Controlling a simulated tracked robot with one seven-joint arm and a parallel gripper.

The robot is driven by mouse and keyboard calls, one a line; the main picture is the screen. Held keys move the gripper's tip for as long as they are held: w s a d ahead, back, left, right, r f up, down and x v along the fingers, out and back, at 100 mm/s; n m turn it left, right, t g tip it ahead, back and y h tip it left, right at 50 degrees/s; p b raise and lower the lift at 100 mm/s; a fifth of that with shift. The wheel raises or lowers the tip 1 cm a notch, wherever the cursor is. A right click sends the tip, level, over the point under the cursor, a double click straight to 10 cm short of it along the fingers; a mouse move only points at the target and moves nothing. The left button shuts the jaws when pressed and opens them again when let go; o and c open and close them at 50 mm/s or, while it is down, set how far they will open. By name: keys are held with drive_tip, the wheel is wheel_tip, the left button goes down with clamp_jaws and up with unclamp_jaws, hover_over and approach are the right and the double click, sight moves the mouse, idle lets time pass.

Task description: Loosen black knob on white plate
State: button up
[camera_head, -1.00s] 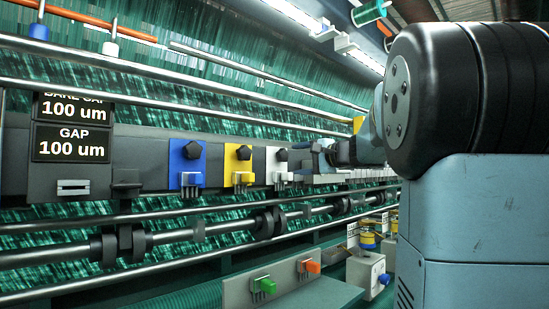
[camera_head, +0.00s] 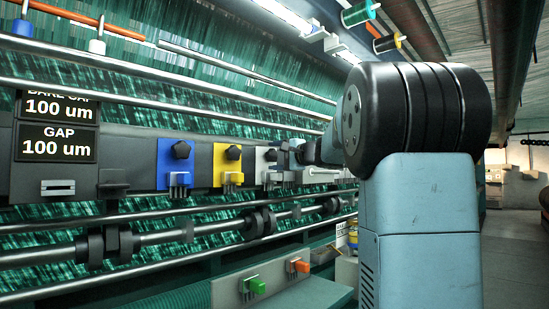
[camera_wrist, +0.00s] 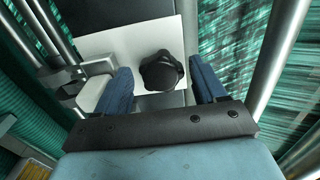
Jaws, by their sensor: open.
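The white plate (camera_wrist: 112,45) fills the upper middle of the wrist view, with the black knob (camera_wrist: 160,72) on it. My gripper (camera_wrist: 166,82) is open, with one blue finger on each side of the knob; gaps show between the fingers and the knob. In the head view the white plate (camera_head: 263,160) and its black knob (camera_head: 270,155) are right of the yellow plate. My gripper (camera_head: 290,156) is close at their right there, and its fingers are hard to make out.
A blue plate (camera_head: 164,158) and a yellow plate (camera_head: 219,165) with black knobs stand left of the white one. Metal rails (camera_head: 150,212) run above and below. A grey clamp (camera_wrist: 70,80) sits beside the white plate.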

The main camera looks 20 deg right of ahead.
drive_tip(key=shift+w+a, duration=0.15)
drive_tip(key=shift+w, duration=0.3)
idle(0.4)
clamp_jaws()
idle(0.5)
